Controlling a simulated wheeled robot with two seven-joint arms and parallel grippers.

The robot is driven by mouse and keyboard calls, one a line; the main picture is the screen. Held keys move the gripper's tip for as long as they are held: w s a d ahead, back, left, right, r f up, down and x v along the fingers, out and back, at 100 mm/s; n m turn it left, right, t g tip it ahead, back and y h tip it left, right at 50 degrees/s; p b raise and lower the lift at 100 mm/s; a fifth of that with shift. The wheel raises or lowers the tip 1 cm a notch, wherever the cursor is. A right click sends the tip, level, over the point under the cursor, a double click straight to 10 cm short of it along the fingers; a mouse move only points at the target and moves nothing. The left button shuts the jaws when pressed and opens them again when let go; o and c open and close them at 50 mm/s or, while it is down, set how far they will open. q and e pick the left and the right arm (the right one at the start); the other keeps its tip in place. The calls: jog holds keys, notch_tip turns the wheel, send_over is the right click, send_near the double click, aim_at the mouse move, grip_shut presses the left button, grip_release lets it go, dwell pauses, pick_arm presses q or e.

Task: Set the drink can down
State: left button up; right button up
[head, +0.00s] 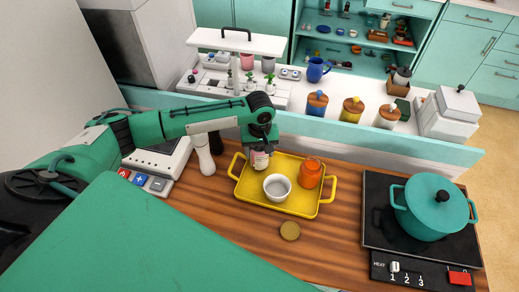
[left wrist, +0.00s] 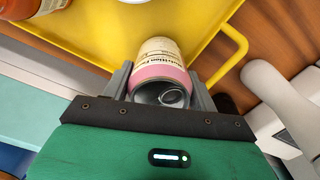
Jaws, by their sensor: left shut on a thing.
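The drink can (head: 260,160) has a pink and cream label; the left wrist view shows its silver top with the pull tab (left wrist: 160,72). My left gripper (head: 261,150) is shut on the can from above, one finger on each side. The can is upright at the back left part of the yellow tray (head: 248,196); the tray also shows in the left wrist view (left wrist: 100,38). I cannot tell whether the can's base touches the tray. My right gripper is not in view.
A white bowl (head: 277,187) and an orange jar (head: 309,172) stand on the tray near the can. A round lid (head: 290,231) lies in front. A teal pot (head: 432,207) sits on the hob at right. A white shaker (head: 204,155) stands left of the tray.

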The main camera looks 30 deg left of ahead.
pick_arm(q)
jog(key=o, duration=1.2)
jog(key=shift+r, duration=0.35)
notch_tip(320, 180, up, 12)
jog(key=shift+f+b, duration=0.25)
jog(key=shift+b, duration=0.85)
jog(key=shift+s+f, duration=0.1)
